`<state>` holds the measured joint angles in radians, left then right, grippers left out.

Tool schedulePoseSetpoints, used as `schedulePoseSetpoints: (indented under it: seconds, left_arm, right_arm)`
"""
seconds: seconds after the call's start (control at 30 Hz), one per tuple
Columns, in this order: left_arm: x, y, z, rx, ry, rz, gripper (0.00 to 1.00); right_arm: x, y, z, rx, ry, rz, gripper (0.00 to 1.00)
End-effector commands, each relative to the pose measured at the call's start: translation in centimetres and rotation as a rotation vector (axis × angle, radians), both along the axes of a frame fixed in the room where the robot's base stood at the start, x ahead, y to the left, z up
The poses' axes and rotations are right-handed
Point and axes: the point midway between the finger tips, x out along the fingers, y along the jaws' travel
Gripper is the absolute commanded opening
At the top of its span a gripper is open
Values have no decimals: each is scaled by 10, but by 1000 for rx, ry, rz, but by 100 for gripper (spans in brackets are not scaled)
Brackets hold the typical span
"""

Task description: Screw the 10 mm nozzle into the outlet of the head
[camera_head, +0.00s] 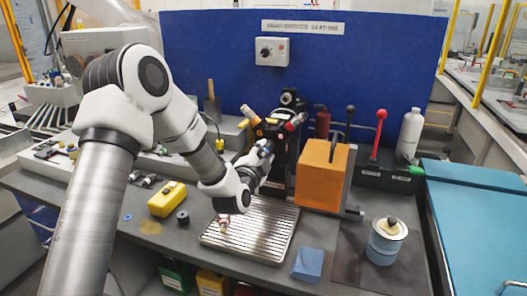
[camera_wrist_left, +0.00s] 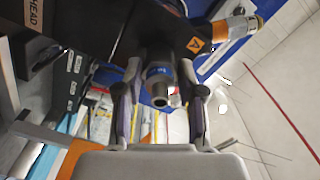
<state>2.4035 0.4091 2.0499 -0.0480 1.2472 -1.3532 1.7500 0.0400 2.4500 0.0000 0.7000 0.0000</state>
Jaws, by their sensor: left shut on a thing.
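The head (camera_head: 284,143) is a black upright block behind the drip tray, with coloured fittings sticking out at its top. My left gripper (camera_head: 264,150) is at the head's front left side. In the left wrist view its two fingers (camera_wrist_left: 159,92) are shut on a metal nozzle (camera_wrist_left: 161,86) with a blue band and a round open end. The nozzle's far end and the outlet are hidden, so I cannot tell whether they touch. My right gripper is not in view.
A slotted metal tray (camera_head: 262,236) lies below the gripper, with a small red and white piece (camera_head: 223,223) on it. An orange box (camera_head: 322,176) stands close right of the head. A yellow case (camera_head: 167,199), blue block (camera_head: 308,264) and lidded can (camera_head: 386,241) stand around.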

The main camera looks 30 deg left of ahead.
Motion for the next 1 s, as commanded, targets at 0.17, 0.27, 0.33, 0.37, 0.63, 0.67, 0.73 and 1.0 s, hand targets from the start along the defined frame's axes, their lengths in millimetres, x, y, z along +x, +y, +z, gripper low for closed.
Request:
schedulePoseSetpoints:
  seconds: [0.17, 0.27, 0.33, 0.37, 0.63, 0.67, 0.73, 1.0]
  left_arm:
    - [0, 0, 1, 20, 6, 0, 0]
    - [0, 0, 1, 79, 19, -1, 42]
    - [0, 0, 0, 74, 18, -1, 67]
    - [0, 0, 0, 74, 18, -1, 68]
    - [0, 0, 0, 71, 18, 0, 68]
    - [-1, 0, 0, 71, 18, 0, 68]
    - [-7, -2, -1, 70, 18, 0, 68]
    - [-65, -16, -1, 68, 21, -1, 68]
  right_arm:
    - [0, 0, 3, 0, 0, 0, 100]
    - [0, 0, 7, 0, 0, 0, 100]
    - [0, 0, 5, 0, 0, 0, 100]
    - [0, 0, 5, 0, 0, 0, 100]
    - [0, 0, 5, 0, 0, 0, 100]
    - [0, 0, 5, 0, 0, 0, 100]
    - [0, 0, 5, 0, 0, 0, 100]
    - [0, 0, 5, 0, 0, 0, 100]
